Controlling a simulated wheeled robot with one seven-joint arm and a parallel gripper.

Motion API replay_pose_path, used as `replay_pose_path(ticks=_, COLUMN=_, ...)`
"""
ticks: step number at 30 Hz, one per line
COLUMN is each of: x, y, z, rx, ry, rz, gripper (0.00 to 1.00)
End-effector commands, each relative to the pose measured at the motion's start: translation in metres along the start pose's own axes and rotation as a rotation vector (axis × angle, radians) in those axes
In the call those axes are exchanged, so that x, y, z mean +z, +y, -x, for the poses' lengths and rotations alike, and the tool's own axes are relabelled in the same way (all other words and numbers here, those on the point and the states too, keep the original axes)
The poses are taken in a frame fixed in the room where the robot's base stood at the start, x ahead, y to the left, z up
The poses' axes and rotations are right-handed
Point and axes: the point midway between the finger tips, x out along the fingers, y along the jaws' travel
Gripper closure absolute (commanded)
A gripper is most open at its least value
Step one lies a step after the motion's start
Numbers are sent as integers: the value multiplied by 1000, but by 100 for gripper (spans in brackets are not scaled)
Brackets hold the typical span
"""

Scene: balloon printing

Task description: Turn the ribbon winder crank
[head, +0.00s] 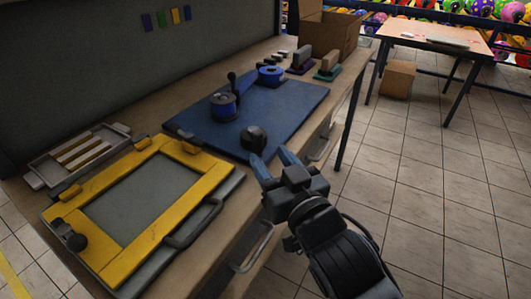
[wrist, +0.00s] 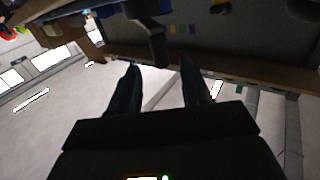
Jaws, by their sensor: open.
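The ribbon winder appears to be the blue spool (head: 223,105) with dark parts on the blue mat (head: 275,108); a dark upright handle (head: 232,79) stands just behind it. A round black knob (head: 254,138) sits near the mat's front edge; I cannot tell whether it belongs to the crank. My gripper (head: 273,161) is open, its blue fingers just in front of the knob and pointing toward it. In the wrist view, a dark post (wrist: 157,45) shows beyond and between the fingertips of my gripper (wrist: 159,68). I see nothing held between the fingers.
A yellow frame (head: 105,262) with a dark clamp lies left on the bench, beside a slotted tray (head: 85,152). A second blue spool (head: 270,75), small stamp-like blocks (head: 328,66) and a cardboard box (head: 325,35) stand behind.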

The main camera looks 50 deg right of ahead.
Motion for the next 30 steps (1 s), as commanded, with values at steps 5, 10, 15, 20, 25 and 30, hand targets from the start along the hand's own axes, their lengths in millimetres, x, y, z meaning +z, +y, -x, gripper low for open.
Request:
replay_pose_path(ticks=5, x=0, y=0, z=7, rx=0, ry=0, rz=0, gripper=52)
replay_pose_path(ticks=10, x=0, y=0, z=7, rx=0, ry=0, rz=0, gripper=52)
replay_pose_path(ticks=15, x=2, y=-2, z=11, rx=-9, ry=-6, rz=-1, gripper=64)
replay_pose_path(ticks=20, x=22, y=-17, z=44, rx=-77, ry=-49, rz=-10, gripper=79)
replay_pose_path(ticks=25, x=48, y=-32, z=104, rx=-189, ry=-111, rz=-13, gripper=95)
replay_pose_path(ticks=30, x=58, y=-32, z=144, rx=-258, ry=-148, rz=-10, gripper=100)
